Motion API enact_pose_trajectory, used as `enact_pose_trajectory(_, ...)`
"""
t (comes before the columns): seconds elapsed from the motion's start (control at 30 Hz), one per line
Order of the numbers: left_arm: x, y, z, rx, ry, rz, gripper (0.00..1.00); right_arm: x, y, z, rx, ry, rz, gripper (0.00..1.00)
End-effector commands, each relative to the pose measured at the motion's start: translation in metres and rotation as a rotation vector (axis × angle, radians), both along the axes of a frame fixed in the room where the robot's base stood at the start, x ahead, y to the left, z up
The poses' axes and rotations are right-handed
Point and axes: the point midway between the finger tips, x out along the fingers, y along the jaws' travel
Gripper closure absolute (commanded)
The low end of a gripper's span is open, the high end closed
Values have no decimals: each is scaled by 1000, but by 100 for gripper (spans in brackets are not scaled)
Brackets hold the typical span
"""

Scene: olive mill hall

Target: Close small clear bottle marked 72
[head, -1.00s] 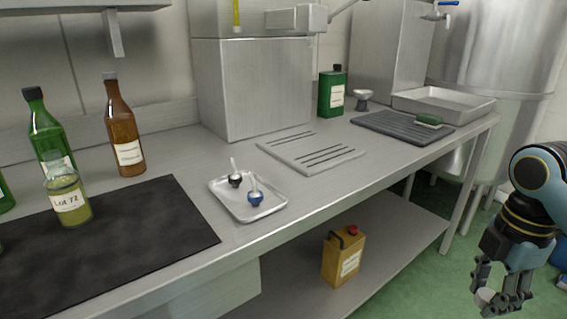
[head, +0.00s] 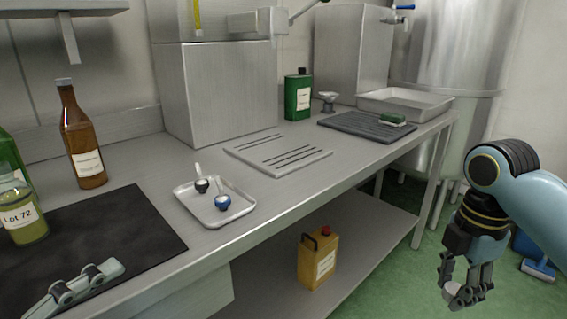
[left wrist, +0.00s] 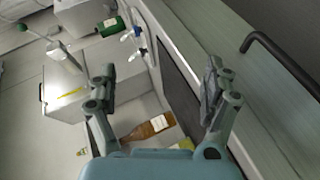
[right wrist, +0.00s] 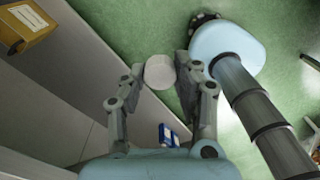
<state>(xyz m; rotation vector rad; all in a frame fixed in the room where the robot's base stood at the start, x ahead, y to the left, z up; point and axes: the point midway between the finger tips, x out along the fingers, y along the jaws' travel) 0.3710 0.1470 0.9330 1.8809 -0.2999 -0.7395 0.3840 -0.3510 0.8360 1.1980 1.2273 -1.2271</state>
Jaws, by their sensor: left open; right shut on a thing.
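The small clear bottle marked Lot 72 (head: 24,226) stands upright at the left edge of the head view, with yellow-green liquid inside. It is by the dark mat (head: 120,228), partly cut off by the frame. My right gripper (head: 464,292) hangs off the bench's right side, shut on a small white round cap, which shows between its fingers in the right wrist view (right wrist: 160,73). Part of my left gripper (head: 82,284) shows over the mat, in front of the bottle. In the left wrist view its fingers (left wrist: 158,76) are spread and empty.
A brown bottle (head: 86,165) stands behind the mat. Farther right are a slotted plate (head: 310,163), green canister (head: 298,100) and basin (head: 435,105). A yellow can (head: 316,265) stands on the lower shelf.

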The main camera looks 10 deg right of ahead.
Motion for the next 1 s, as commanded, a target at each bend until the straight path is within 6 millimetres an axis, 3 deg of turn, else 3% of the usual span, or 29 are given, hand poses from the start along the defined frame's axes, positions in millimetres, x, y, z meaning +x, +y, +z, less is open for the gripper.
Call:
enact_pose_trajectory(0.1,38,15,45,-488,-43,201,17,0,0,0,0,0,0,81)
enact_pose_trajectory(0.2,66,55,69,-952,-44,404,17,0,0,0,0,0,0,81)
enact_pose_trajectory(0.3,83,105,67,-1367,-24,604,17,0,0,0,0,0,0,81)
enact_pose_trajectory(0.43,91,150,45,-1727,2,799,17,0,0,0,0,0,0,81)
enact_pose_trajectory(0.6,91,173,25,-1929,17,924,17,0,0,0,0,0,0,81)
enact_pose_trajectory(1.0,90,175,22,-1950,19,939,17,0,0,0,0,0,0,81)
